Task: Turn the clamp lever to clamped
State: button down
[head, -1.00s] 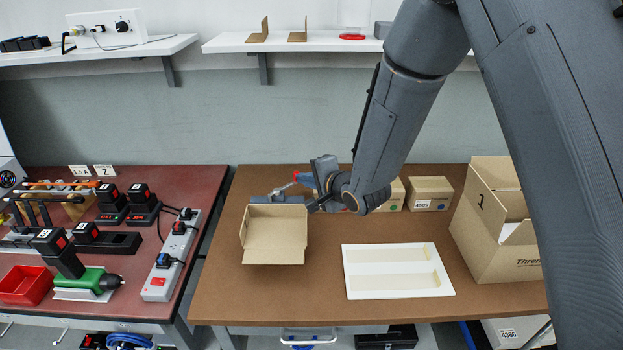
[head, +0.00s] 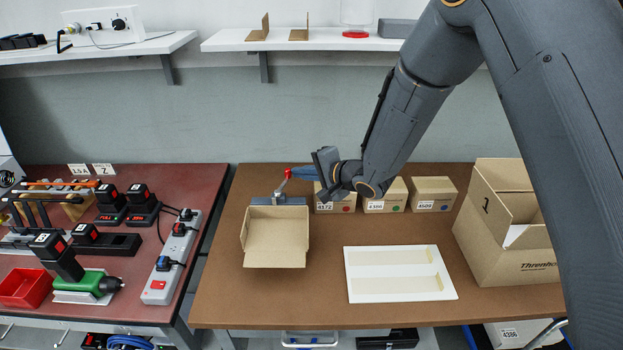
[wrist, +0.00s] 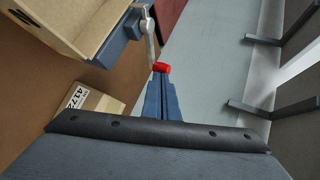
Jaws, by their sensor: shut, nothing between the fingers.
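The clamp (head: 292,201) is a grey-blue block behind the open cardboard box. Its lever (head: 281,187) is a grey bar rising from the block, leaning up and right to a red knob (head: 288,173). In the wrist view the lever (wrist: 150,40) runs from the clamp (wrist: 112,48) down to the red knob (wrist: 162,67). My gripper (head: 293,172) is shut and empty, its blue fingers pointing left at the knob. In the wrist view my fingertips (wrist: 160,75) meet the knob's edge; whether they touch it I cannot tell.
The open cardboard box (head: 275,238) stands in front of the clamp. Small labelled boxes (head: 432,195) line the back of the brown table, one under my wrist. A white tray (head: 400,291) lies at the front, a large carton (head: 495,245) at the right.

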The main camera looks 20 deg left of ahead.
jog(key=shift+w+a, duration=0.3)
jog(key=shift+a, duration=0.35)
jog(key=shift+w+a, duration=0.25)
jog(key=shift+a, duration=0.45)
jog(key=shift+p, duration=0.3)
jog(key=w+d+r, duration=0.1)
jog(key=d+r, duration=0.1)
jog(key=d, duration=0.4)
jog(key=w+d+r, duration=0.1)
jog(key=d+r, duration=0.2)
jog(key=d, duration=0.4)
jog(key=s+f+n+g+y+b, duration=0.3)
jog(key=s+f+y, duration=0.1)
jog(key=s, duration=0.2)
jog(key=shift+t, duration=0.3)
jog(key=p+x, duration=0.2)
jog(key=x, duration=0.4)
jog(key=p+x, duration=0.1)
jog(key=x, duration=0.5)
jog(key=shift+w+a+p, duration=0.3)
jog(key=shift+p, duration=0.1)
jog(key=shift+a, duration=0.1)
